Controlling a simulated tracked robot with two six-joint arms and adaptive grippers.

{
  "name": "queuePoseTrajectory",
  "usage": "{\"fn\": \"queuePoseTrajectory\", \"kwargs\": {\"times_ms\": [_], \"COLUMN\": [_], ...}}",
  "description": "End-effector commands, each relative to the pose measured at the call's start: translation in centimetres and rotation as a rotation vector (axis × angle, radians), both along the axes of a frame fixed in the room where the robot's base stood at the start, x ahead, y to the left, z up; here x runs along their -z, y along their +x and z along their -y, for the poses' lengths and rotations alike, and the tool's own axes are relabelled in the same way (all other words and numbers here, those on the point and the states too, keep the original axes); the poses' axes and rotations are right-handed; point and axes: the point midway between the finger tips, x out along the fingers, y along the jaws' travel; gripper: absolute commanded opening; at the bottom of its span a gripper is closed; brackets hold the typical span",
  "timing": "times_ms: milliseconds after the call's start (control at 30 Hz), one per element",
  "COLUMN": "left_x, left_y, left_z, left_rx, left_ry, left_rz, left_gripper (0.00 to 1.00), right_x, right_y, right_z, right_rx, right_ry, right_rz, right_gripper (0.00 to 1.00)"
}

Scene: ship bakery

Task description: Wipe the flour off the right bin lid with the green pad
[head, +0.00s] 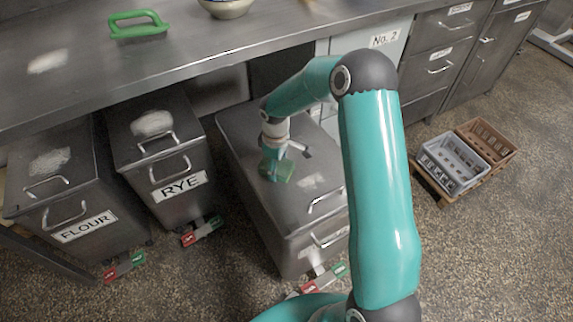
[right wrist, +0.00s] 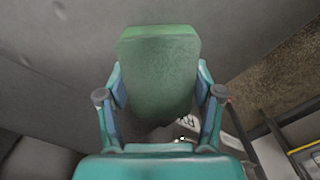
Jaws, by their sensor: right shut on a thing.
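The right bin, with a grey metal lid (head: 240,122), is pulled out from under the counter. A pale flour patch (head: 312,181) lies on its lid near the front handle. My right gripper (head: 273,155) is over the lid, behind and left of the patch, shut on the green pad (head: 280,171). In the right wrist view the pad (right wrist: 158,70) sits between the two fingers. I cannot tell whether the pad touches the lid. The right bin's label is mostly hidden by my arm. My left gripper is not in view.
The flour bin (head: 85,185) and the rye bin (head: 180,170) stand left, with flour on their lids. A green handled tool (head: 138,25) and a bowl (head: 226,6) are on the counter (head: 200,45) above. Crates (head: 452,165) sit on the floor right.

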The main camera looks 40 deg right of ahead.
Motion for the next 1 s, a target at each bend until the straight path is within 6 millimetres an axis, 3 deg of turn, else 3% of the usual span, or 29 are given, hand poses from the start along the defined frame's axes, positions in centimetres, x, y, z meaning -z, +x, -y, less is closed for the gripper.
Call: {"fn": "queuePoseTrajectory", "kwargs": {"times_ms": [67, 133, 700, 1000], "left_x": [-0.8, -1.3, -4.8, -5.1], "left_y": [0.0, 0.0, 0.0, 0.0], "left_z": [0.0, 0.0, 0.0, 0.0], "left_rx": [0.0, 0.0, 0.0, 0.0], "left_ry": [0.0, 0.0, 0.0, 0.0], "left_rz": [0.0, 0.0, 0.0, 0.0], "left_gripper": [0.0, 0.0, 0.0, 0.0], "right_x": [-0.7, -2.5, -7.4, -8.1], "right_y": [0.0, 0.1, 0.1, 0.2], "right_z": [-0.3, -0.2, -0.3, -0.3], "right_rx": [-0.001, -0.002, -0.004, -0.006], "right_ry": [0.001, -0.001, 0.0, 0.0], "right_rz": [-0.002, 0.004, 0.001, 0.001], "right_gripper": [0.28, 0.28, 0.28, 0.28]}}
